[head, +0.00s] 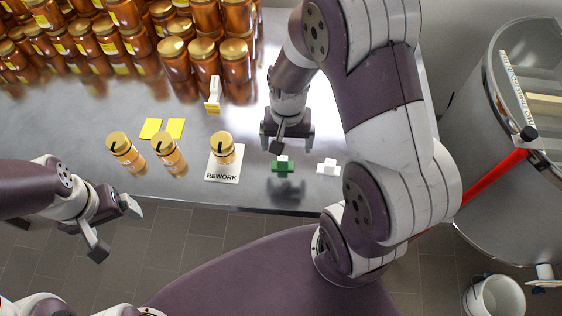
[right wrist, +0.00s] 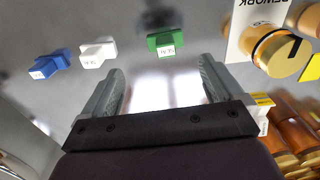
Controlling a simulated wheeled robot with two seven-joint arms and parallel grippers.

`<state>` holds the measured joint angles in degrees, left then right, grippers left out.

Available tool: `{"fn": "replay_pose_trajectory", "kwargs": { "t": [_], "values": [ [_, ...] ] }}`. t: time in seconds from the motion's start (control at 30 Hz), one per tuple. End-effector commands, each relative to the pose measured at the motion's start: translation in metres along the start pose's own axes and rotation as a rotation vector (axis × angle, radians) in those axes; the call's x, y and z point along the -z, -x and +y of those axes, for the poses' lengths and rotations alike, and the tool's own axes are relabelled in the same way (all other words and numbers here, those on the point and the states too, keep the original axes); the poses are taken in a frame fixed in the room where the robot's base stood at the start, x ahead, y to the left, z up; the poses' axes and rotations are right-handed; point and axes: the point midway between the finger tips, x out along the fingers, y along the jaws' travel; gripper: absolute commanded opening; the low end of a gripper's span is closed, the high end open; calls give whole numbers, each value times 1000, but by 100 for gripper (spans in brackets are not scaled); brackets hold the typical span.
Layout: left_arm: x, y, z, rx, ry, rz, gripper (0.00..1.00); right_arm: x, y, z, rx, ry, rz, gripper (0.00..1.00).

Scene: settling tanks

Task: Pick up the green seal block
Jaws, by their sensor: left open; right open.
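The green seal block (head: 283,168) lies on the steel table near its front edge, with a pale label on it. In the right wrist view the green block (right wrist: 165,42) is beyond the fingertips, between their lines. My right gripper (head: 288,146) is open and empty, above the table just behind the block and apart from it. Its two fingers also show in the right wrist view (right wrist: 162,82). My left gripper (head: 116,229) is open and empty, in front of the table edge over the floor.
A white block (head: 328,167) lies right of the green one; a blue block (right wrist: 48,65) shows only in the wrist view. Left are a jar on the REWORK card (head: 222,178), two more jars and yellow cards (head: 175,128). Stacked jars fill the back; a steel tank (head: 535,130) stands right.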

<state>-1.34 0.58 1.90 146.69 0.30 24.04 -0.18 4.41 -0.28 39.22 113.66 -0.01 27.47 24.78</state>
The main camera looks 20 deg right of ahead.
Motion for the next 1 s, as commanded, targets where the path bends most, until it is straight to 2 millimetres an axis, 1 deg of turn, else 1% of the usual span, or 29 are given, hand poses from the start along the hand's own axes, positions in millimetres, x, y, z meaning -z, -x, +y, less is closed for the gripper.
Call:
{"fn": "replay_pose_trajectory", "kwargs": {
  "t": [0.03, 0.1, 0.27, 0.4, 0.5, 0.6, 0.73, 0.77, 0.8, 0.87, 0.9, 0.93, 0.97, 1.0],
  "values": [
    [0, 0, 0, 0, 0, 0, 92, -1, -11, 0, -2, 1, -4, 94],
    [0, 0, 0, 0, 0, 0, 92, -1, -23, 0, -2, 1, -4, 94],
    [0, 1, 0, 0, 0, 0, 92, -1, -41, -1, -1, 2, -3, 94],
    [1, 4, 0, 0, 0, 0, 92, -2, -69, -2, -1, 2, -3, 94],
    [0, 4, 0, 0, 0, 0, 92, -2, -82, -2, -1, 2, -1, 94],
    [0, 4, 0, 0, 0, 0, 92, -1, -86, -3, 0, 2, 2, 94],
    [0, 4, 0, 0, 0, 0, 92, -1, -86, -3, 0, 2, 2, 94],
    [0, 4, 0, 0, 0, 0, 92, -1, -86, -3, 0, 2, 2, 90],
    [0, 4, 0, 0, 0, 0, 92, -1, -86, -3, 0, 2, 2, 77],
    [0, 4, 0, 0, 0, 0, 92, -1, -86, -3, 0, 2, 2, 58],
    [0, 4, 0, 0, 0, 0, 92, -2, -86, -3, 0, 3, 2, 45],
    [0, 4, 0, 0, 0, 0, 92, -2, -86, -3, 0, 3, 2, 35],
    [0, 4, 0, 0, 0, 0, 92, -2, -86, -3, 0, 3, 2, 33],
    [0, 4, 0, 0, 0, 0, 92, -2, -85, -3, 0, 3, 2, 32]
  ]
}}
